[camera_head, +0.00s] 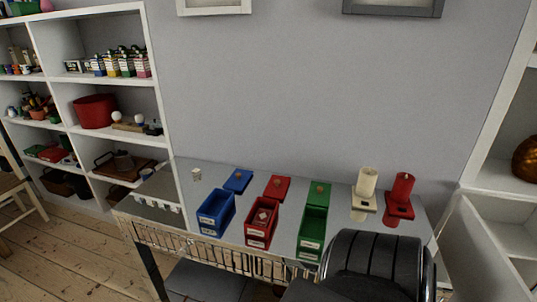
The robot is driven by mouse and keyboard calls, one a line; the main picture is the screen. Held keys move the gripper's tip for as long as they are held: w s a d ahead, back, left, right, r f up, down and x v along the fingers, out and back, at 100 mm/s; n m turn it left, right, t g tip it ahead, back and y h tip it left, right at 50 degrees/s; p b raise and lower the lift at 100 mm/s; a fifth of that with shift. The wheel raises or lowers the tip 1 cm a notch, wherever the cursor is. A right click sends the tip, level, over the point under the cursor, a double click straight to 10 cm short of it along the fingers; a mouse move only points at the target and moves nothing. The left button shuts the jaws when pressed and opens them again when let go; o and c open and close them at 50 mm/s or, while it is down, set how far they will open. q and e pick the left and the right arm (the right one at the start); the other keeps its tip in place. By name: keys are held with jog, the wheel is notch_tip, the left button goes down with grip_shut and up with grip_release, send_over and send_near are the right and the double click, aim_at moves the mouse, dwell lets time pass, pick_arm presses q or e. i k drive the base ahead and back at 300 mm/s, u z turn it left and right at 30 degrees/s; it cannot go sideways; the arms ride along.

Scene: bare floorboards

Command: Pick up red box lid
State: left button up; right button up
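The red lid (277,187) lies flat on the shiny grey table, just behind the open red box (261,230). Something small and pale sits inside the red box. A blue lid (238,180) lies behind the open blue box (215,212) on the left. A green lid (319,193) lies behind the open green box (312,231) on the right. Neither of my grippers shows in this view.
A black padded chair (375,262) stands at the table's front right and hides that edge. White shelves (150,60) are at left.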

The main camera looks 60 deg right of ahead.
aim_at(277, 187)
jog(key=z, duration=0.7)
jog(key=i, duration=0.85)
jog(key=z, duration=0.95)
